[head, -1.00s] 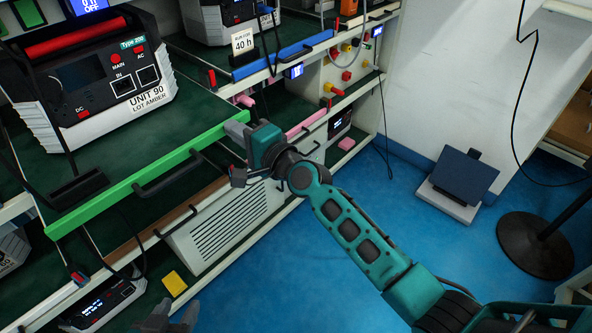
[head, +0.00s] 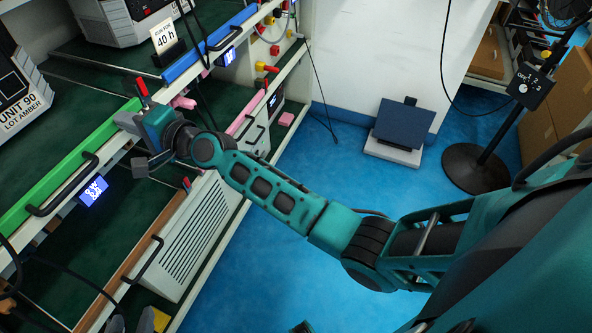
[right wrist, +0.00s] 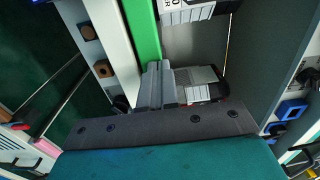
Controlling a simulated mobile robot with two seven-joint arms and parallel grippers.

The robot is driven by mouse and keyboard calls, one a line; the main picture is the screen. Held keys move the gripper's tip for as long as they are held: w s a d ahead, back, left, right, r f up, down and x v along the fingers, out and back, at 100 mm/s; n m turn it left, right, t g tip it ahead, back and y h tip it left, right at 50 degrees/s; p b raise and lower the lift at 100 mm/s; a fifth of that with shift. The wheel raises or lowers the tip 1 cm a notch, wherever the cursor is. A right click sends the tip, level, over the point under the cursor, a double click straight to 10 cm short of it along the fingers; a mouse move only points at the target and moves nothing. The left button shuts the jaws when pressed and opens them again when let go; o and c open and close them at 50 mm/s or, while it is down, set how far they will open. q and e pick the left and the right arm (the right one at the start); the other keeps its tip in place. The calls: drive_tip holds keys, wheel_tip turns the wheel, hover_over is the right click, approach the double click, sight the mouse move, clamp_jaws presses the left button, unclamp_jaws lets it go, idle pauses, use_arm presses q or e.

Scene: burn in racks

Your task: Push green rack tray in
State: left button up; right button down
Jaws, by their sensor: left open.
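My right gripper (head: 132,119) is at the bar's far end. Its grey fingers lie close together and appear shut, with tips against the green bar, also seen in the right wrist view (right wrist: 151,40); contact is hard to judge.
A blue-fronted tray (head: 210,45) and a pink-fronted one (head: 245,118) are farther along. A small display (head: 93,190) sits on the shelf edge.

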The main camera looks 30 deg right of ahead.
drive_tip(key=shift+w+a+r, duration=0.15)
drive_tip(key=shift+r, duration=0.3)
idle(0.4)
drive_tip(key=shift+f, duration=0.1)
